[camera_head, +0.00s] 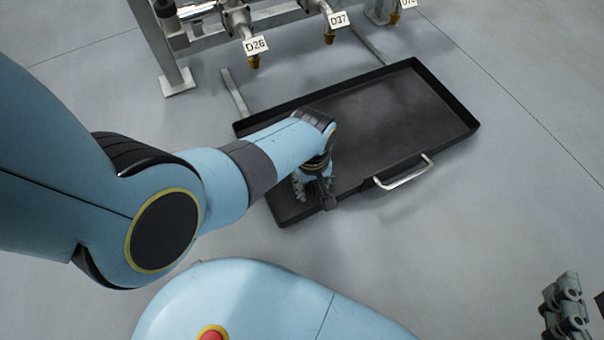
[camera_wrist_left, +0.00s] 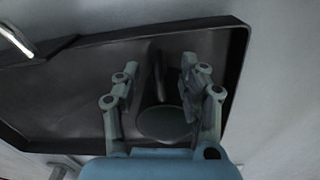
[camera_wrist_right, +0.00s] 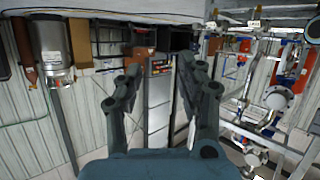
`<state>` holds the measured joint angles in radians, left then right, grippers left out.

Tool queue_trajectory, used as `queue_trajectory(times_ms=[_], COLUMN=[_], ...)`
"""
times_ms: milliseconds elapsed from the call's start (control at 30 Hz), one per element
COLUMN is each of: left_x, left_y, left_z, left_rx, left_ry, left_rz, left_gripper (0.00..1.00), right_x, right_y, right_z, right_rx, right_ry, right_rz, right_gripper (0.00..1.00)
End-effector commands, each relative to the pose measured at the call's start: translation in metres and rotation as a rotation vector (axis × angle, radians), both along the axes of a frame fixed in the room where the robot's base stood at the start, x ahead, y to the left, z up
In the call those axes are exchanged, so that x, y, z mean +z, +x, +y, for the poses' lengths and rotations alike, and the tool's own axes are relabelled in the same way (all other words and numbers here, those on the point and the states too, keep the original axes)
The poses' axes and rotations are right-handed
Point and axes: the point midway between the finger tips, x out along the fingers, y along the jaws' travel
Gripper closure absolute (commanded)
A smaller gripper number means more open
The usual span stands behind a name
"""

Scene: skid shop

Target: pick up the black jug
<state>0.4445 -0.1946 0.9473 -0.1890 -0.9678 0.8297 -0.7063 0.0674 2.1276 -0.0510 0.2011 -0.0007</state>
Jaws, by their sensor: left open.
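A dark, round-topped shape that looks like the black jug (camera_wrist_left: 165,124) sits in the black tray between the fingers of my left gripper in the left wrist view. In the head view my arm and gripper hide most or all of it. My left gripper (camera_head: 313,192) points down over the tray's near left part. In the left wrist view my left gripper (camera_wrist_left: 160,75) has its fingers apart, one on each side of the dark shape. My right gripper (camera_head: 566,305) is at the lower right, away from the tray. In the right wrist view my right gripper (camera_wrist_right: 160,68) is open and empty.
The black tray (camera_head: 446,140) lies on the grey floor, with a low rim and a metal handle (camera_head: 404,172) on its near side. A pipe rack (camera_head: 175,75) with tagged valves (camera_head: 256,46) stands behind it. Floor right of the tray is clear.

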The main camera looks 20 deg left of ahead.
Motion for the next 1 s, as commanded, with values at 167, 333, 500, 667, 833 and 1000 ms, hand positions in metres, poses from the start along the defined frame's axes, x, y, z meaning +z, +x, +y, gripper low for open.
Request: queue_trajectory(times_ms=[167,333,500,667,833,1000], left_x=[-0.010,-0.016,-0.022,-0.026,-0.027,-0.027], left_y=[-0.001,0.000,0.000,0.000,0.001,0.001], left_z=[-0.002,-0.002,-0.002,-0.002,-0.002,-0.002], left_rx=[0.000,0.001,0.001,0.000,0.000,0.000], left_ry=[0.000,-0.001,-0.001,0.000,-0.001,0.000], left_rz=[0.003,0.002,0.002,0.001,0.001,0.000], left_gripper=[0.58,0.58,0.58,0.58,0.58,0.58], right_x=[0.033,0.069,0.107,0.136,0.150,0.151], right_y=[0.026,0.046,0.061,0.068,0.070,0.071], right_z=[0.004,0.008,0.012,0.015,0.017,0.017], right_rx=[0.020,0.037,0.056,0.071,0.077,0.078], right_ry=[0.000,0.000,0.000,0.000,-0.001,-0.001], right_rz=[-0.175,-0.327,-0.485,-0.609,-0.665,-0.669], right_gripper=[0.62,0.62,0.62,0.62,0.62,0.62])
